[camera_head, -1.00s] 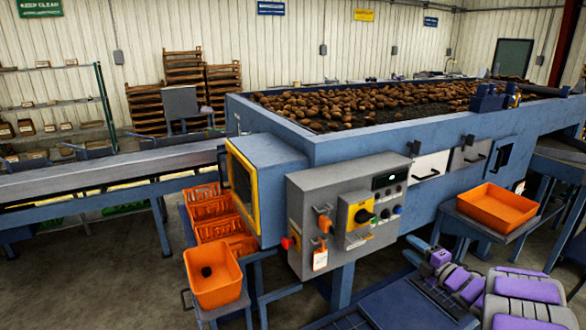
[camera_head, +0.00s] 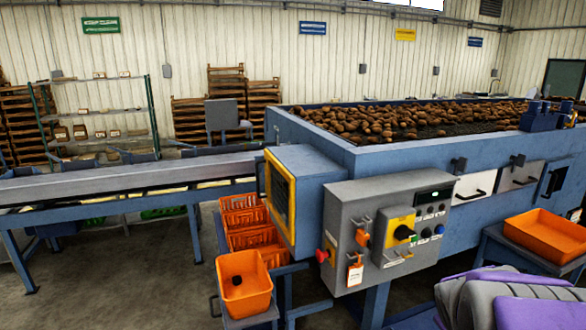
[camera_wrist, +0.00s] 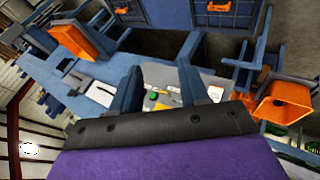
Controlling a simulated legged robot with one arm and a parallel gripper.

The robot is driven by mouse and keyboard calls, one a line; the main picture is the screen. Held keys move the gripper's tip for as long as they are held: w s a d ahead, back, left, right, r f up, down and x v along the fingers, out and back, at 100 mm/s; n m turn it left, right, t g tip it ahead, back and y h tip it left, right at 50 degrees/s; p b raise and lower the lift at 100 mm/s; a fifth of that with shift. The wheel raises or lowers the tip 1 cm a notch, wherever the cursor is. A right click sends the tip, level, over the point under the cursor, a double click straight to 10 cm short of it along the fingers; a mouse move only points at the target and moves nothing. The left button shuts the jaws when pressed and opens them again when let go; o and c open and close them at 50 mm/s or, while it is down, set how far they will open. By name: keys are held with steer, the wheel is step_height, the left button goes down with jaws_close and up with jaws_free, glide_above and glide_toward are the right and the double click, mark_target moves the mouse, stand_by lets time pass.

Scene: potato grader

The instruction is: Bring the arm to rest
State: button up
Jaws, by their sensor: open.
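My arm, purple and grey, shows folded at the lower right of the head view. My gripper is not clearly visible there. In the wrist view my gripper (camera_wrist: 158,82) shows as two blue-grey fingers standing apart above the black and purple wrist, open with nothing held between them. The grey control box (camera_head: 390,232) of the grader is left of my arm in the head view. It has a yellow switch plate with a black knob, a lit green display and an orange tag. Its face also shows beyond the fingers in the wrist view (camera_wrist: 180,80).
The blue grader (camera_head: 380,160) holds many potatoes. An orange tray (camera_head: 545,235) stands close behind my arm at right. Another orange bin (camera_head: 243,285) with one dark lump stands at front left, near stacked orange crates (camera_head: 245,225). A conveyor (camera_head: 120,180) runs left. Floor at lower left is clear.

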steer(key=s+a+f+m+g+y+b, duration=0.1)
steer(key=s+a+f+g+y, duration=0.1)
steer(key=s+a, duration=0.8)
steer(key=s+a+f+m+g+y, duration=0.2)
steer(key=s+a+g, duration=0.3)
steer(key=s+a, duration=0.6)
steer(key=s+f+y, duration=0.1)
steer(key=s, duration=0.6)
steer(key=shift+s+g+b, duration=0.3)
steer(key=shift+s+b, duration=0.05)
steer(key=shift+s, duration=0.05)
